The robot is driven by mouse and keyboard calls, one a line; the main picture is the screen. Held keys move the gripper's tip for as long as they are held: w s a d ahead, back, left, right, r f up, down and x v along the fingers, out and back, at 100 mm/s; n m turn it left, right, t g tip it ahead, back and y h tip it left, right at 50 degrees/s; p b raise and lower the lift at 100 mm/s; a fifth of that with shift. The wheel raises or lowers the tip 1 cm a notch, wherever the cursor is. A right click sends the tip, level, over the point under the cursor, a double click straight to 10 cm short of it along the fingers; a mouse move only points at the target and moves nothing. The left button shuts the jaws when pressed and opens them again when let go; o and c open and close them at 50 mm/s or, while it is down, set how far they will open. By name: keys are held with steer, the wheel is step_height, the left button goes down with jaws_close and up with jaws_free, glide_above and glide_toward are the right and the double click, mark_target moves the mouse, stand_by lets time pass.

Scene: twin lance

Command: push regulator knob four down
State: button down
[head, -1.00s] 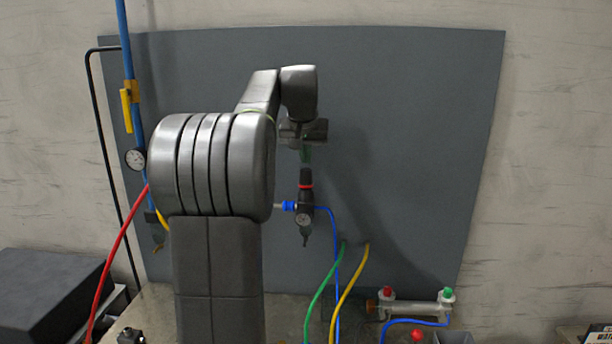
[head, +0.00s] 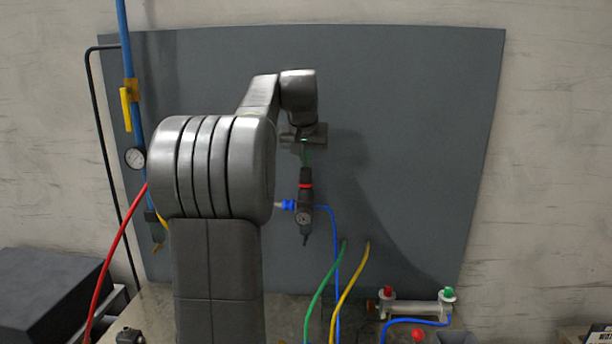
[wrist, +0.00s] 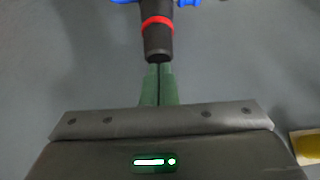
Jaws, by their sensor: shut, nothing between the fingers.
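The regulator knob (head: 306,174) is a black, slightly tapered cap with a red ring, on top of a dark regulator body (head: 304,198) with a small round gauge. The knob also shows upright in the wrist view (wrist: 158,40), at the top centre. My gripper (head: 305,160) is directly above the knob, pointing down. In the wrist view its green fingers (wrist: 159,70) are shut together, empty, with their tips at the knob's end. I cannot tell for sure whether they touch it.
A blue fitting (head: 288,205) and a blue hose (head: 331,240) join the regulator. Green (head: 325,280) and yellow (head: 350,285) hoses rise below it. A blue pipe with a gauge (head: 135,157) stands at left. The grey panel (head: 420,130) is clear to the right.

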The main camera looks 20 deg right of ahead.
steer(key=shift+f, duration=0.2)
step_height(320, 180, up, 2)
steer(key=shift+r+p, duration=0.2)
steer(key=shift+p, duration=0.95)
steer(key=shift+r, duration=1.8)
step_height(320, 180, down, 5)
steer(key=shift+f+b, duration=0.1)
steer(key=shift+b, duration=0.6)
steer(key=shift+f+b, duration=0.5)
steer(key=shift+b, duration=0.15)
steer(key=shift+r, duration=0.35)
steer(key=shift+p, duration=0.35)
